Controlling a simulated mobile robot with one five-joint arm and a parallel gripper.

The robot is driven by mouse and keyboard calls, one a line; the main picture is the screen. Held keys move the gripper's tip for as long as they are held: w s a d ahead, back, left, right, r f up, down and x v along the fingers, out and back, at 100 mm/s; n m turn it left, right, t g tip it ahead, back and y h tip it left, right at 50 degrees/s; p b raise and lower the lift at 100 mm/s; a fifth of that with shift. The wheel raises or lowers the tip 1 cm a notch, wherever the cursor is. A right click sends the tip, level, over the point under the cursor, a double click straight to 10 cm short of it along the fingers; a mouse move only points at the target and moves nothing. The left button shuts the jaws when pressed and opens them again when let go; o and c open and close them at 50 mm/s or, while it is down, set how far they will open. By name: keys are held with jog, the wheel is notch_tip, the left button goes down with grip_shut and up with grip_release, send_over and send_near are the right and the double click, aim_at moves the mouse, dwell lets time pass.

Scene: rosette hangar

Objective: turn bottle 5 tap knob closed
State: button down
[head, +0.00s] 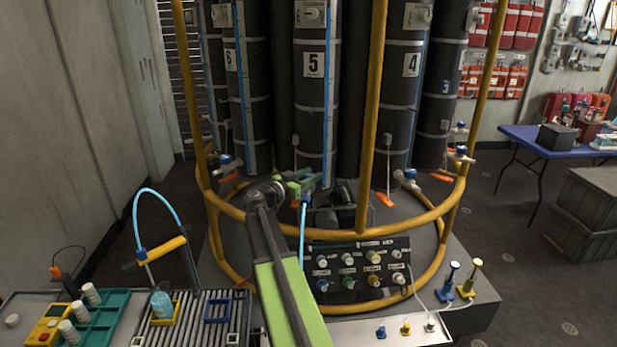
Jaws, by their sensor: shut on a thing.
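Bottle 5 (313,110) is a tall dark cylinder with a white "5" label, standing in the middle of the rack in the head view. My arm reaches up from the bottom, and my green and dark gripper (308,186) is at the foot of bottle 5. It is shut at the place of the bottle 5 tap; the jaws hide the knob, so its turn position cannot be told. A blue fitting (306,200) with a light blue hose shows just below the gripper.
A yellow rail (232,211) rings the bottles, with an upright (372,110) just right of my gripper. Bottle 4's tap (407,177) and bottle 6's tap (228,163) flank it. A black knob panel (358,270) stands below, right of my arm.

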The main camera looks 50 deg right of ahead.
jog(key=shift+w, duration=0.1)
jog(key=c, duration=0.9)
grip_release()
jog(key=shift+o, duration=0.2)
jog(key=shift+a, duration=0.1)
jog(key=a, duration=1.7)
jog(key=shift+a, duration=0.1)
